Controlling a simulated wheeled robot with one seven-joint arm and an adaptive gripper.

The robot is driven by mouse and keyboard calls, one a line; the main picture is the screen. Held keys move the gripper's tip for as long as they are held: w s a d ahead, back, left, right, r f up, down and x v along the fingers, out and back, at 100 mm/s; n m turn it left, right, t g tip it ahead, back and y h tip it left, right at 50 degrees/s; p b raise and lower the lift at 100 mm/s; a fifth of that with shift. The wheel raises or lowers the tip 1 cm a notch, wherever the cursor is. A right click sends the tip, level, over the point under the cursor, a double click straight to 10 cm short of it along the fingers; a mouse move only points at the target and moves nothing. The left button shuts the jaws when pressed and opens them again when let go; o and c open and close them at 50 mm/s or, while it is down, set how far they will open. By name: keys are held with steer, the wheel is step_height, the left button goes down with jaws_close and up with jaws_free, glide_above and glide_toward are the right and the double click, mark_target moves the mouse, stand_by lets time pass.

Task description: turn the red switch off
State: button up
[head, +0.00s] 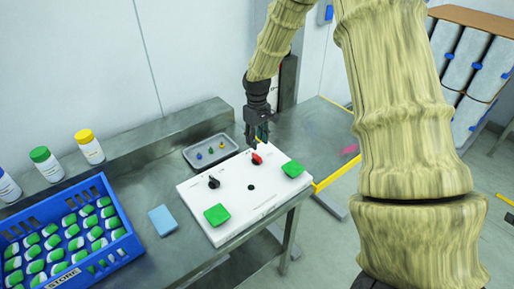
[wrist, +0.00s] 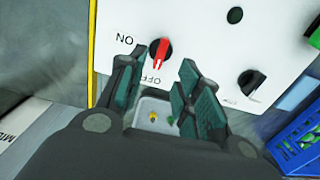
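The red switch (head: 257,158) is on the top of a white panel (head: 230,222). In the wrist view the red switch (wrist: 158,50) is a red bar on a black round base, lying roughly up-down in the picture. A pale mark is on its lower part, toward the word OFF; the word ON is to its left. My gripper (head: 256,137) is above the panel's far edge, close to the switch. In the wrist view my gripper (wrist: 157,84) is open and empty, its fingers apart, with the switch ahead between and beyond the fingertips. No contact shows.
A black switch (head: 214,182) and two green pads, one at the front (head: 217,215), are on the panel. A grey tray (head: 188,158) with small coloured pieces lies behind it.

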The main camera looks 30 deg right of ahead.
steer(key=shift+r, duration=2)
